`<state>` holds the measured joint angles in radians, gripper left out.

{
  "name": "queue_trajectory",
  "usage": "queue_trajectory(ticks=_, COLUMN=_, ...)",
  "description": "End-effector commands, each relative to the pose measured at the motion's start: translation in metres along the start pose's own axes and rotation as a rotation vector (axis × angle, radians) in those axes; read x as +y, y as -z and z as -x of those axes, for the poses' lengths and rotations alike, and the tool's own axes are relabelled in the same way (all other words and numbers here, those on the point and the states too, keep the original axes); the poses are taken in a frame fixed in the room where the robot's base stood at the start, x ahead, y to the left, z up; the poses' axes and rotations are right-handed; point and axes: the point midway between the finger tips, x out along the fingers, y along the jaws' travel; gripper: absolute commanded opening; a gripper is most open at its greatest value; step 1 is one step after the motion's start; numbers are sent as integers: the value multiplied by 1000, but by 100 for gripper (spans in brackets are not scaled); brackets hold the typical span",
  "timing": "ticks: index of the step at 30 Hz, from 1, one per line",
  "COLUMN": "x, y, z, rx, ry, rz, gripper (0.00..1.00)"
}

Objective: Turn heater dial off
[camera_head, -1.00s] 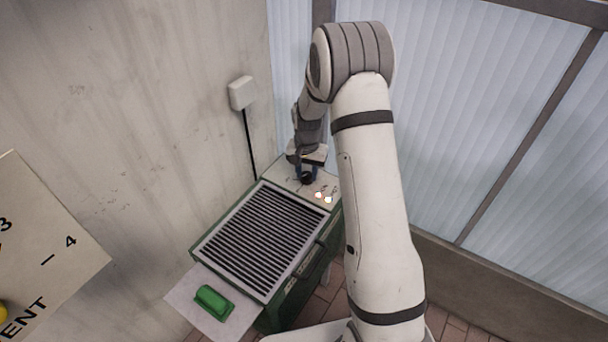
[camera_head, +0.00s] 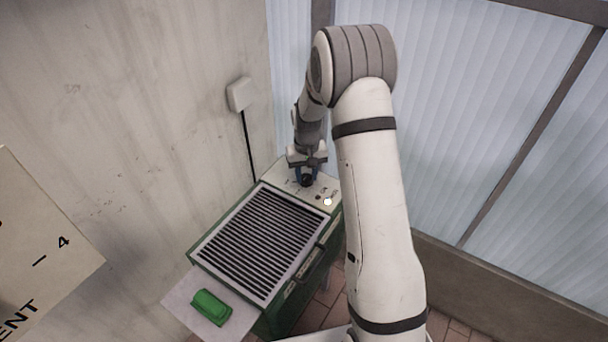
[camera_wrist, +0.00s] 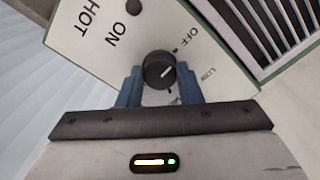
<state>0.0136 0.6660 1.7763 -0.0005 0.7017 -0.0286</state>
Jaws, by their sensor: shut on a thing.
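The heater (camera_head: 200,253) is a green unit with a slatted grille and a pale control panel at its far end. Its black dial (camera_wrist: 158,70) sits on the panel between the blue fingers of my gripper (camera_wrist: 158,88). The dial's white mark points right and slightly up, on the side of the OFF and LOW labels; its exact alignment is hard to read. In the head view my gripper (camera_head: 305,174) is down at the panel, shut on the dial (camera_head: 306,181). A dark round lamp (camera_wrist: 133,7) sits near the ON label.
One bright lamp (camera_head: 327,201) glows on the panel. A green object (camera_head: 211,307) lies on a pale shelf at the heater's near end. A wall box (camera_head: 240,94) with a cable hangs behind. A concrete wall stands left, translucent panels right.

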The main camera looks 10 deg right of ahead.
Motion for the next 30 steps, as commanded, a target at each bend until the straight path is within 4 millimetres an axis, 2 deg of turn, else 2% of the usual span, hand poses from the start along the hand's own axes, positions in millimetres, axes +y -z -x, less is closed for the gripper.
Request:
queue_trajectory(ticks=1, x=1, y=5, z=4, rx=16, ry=-1, rz=1, gripper=9)
queue_trajectory(ticks=9, x=1, y=5, z=4, rx=17, ry=-1, rz=1, gripper=9)
queue_trajectory(ticks=10, x=1, y=5, z=4, rx=17, ry=-1, rz=0, gripper=34)
queue_trajectory(ticks=17, x=0, y=3, z=2, rx=9, ry=0, rz=0, gripper=52)
queue_trajectory(ticks=25, x=0, y=2, z=2, rx=5, ry=0, rz=0, gripper=54)
queue_trajectory(ticks=30, x=0, y=2, z=22, rx=9, ry=0, rz=0, gripper=54)
